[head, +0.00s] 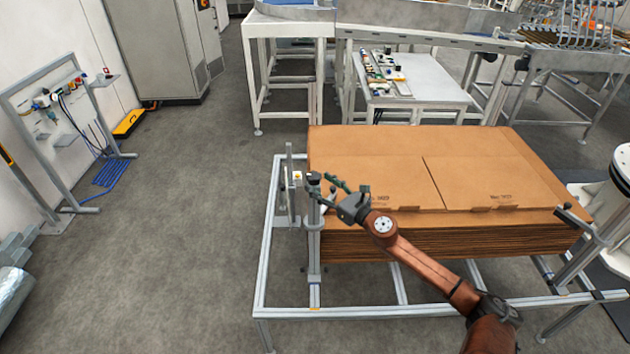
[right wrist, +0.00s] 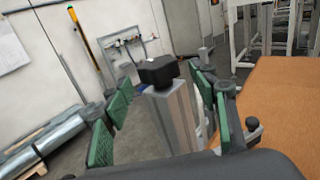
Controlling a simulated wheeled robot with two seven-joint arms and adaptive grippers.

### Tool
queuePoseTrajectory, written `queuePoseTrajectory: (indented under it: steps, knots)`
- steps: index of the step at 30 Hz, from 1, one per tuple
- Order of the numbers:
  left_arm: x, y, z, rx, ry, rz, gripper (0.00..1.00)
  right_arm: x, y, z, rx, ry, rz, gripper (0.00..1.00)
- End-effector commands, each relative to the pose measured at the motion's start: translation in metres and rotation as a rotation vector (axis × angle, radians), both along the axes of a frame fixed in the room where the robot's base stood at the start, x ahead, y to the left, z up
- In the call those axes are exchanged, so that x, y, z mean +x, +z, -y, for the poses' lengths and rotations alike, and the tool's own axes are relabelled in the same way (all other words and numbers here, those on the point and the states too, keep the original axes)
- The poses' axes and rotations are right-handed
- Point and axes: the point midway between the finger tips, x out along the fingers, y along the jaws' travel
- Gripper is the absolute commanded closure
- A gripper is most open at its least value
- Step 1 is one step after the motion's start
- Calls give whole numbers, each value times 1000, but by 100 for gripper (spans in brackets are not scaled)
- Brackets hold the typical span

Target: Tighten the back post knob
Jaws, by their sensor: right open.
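A black knob (head: 313,177) caps an upright grey post (head: 314,240) at the front left corner of the cardboard stack. In the right wrist view the black knob (right wrist: 158,71) sits atop its silver post (right wrist: 172,115), between the green finger pads. My right gripper (head: 332,188) is open, just right of this knob in the head view; I cannot tell whether a pad touches it. A second upright post (head: 290,165) stands behind it, and a dark-topped post also shows beyond the fingers in the right wrist view (right wrist: 204,56). My left gripper is out of view.
The cardboard stack (head: 470,170) lies close to the right of the posts, on an aluminium frame (head: 262,260). Another post with a dark handle (head: 575,217) stands at the stack's right. Open floor (head: 180,220) lies to the left.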

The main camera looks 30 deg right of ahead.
Motion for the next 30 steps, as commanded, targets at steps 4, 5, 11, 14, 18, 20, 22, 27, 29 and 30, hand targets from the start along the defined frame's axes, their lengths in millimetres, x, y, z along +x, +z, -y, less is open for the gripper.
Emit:
queuePoseTrajectory:
  steps: [4,5,11,14,18,20,22,27,29,30]
  knots:
    - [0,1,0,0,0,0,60,19,0,-3,3,-2,0,46]
    - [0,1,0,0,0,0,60,21,0,-4,2,-2,1,46]
    - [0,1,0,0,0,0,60,29,-1,-5,1,-2,-1,46]
    - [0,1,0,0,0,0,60,29,-1,-5,2,-1,-1,46]
    - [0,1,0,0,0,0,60,29,-1,-5,2,-1,-1,49]
    - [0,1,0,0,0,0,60,29,-1,-5,2,-1,-1,53]
    - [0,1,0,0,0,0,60,29,-1,-6,2,-1,-1,58]
    - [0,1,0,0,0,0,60,29,-1,-5,3,-2,-2,70]
    - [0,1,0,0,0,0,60,29,-1,-5,3,-2,-2,74]
    - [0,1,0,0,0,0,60,28,-1,-5,3,-2,-2,77]
